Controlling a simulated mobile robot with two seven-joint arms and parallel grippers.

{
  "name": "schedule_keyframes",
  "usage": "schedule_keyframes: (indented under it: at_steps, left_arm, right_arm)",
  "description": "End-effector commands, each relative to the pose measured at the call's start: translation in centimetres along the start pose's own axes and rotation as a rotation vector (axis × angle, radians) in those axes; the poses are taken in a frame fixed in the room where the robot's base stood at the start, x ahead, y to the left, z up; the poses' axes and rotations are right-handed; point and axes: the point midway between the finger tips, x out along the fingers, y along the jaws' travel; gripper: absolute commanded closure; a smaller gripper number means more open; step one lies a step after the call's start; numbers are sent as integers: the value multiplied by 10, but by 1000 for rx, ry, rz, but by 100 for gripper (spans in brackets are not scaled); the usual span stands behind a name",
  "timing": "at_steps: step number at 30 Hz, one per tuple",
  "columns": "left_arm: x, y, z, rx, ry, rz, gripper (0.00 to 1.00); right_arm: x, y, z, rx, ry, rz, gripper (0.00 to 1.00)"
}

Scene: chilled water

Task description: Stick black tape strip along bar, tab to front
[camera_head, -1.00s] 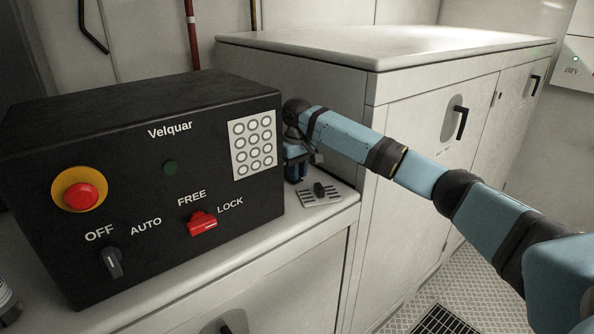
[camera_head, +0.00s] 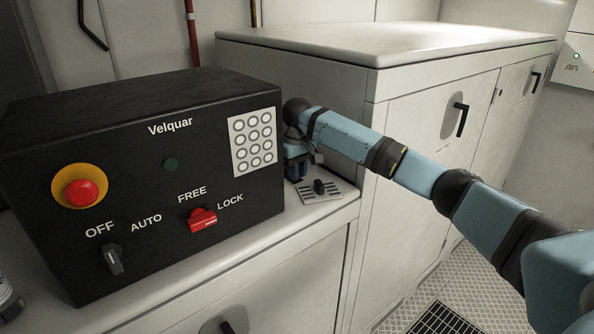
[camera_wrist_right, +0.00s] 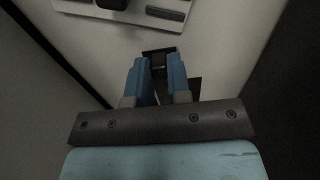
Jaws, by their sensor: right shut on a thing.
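My right gripper (camera_head: 297,172) reaches down behind the right end of the black Velquar box, low over the light counter. The box partly hides it. In the right wrist view its two blue fingers (camera_wrist_right: 158,72) are nearly together, shut on a small black piece (camera_wrist_right: 158,53) that looks like the black tape strip. A dark patch (camera_wrist_right: 194,86) beside the right finger may be part of it or shadow. I cannot make out the bar or the tab. My left gripper is not in view.
A small slotted plate (camera_head: 319,191) with a black knob lies on the counter right of the gripper. The Velquar box (camera_head: 130,165) fills the left, with a red switch (camera_head: 202,220) and stop button (camera_head: 80,193). A taller white cabinet (camera_head: 430,135) stands to the right.

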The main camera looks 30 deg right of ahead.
Motion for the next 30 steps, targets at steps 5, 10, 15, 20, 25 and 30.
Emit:
schedule_keyframes:
  at_steps: [5,10,15,20,25,30]
  left_arm:
    - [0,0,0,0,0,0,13]
    - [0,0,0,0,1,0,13]
    - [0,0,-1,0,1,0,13]
    - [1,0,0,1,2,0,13]
    - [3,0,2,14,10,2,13]
    - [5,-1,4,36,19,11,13]
  right_arm:
    - [1,0,0,-1,-2,0,100]
    - [1,0,0,-1,-2,0,53]
    - [1,0,0,0,-1,0,53]
    - [-3,0,0,-1,0,0,53]
    - [-26,0,0,-1,2,0,53]
    - [-66,-1,-1,-1,3,0,53]
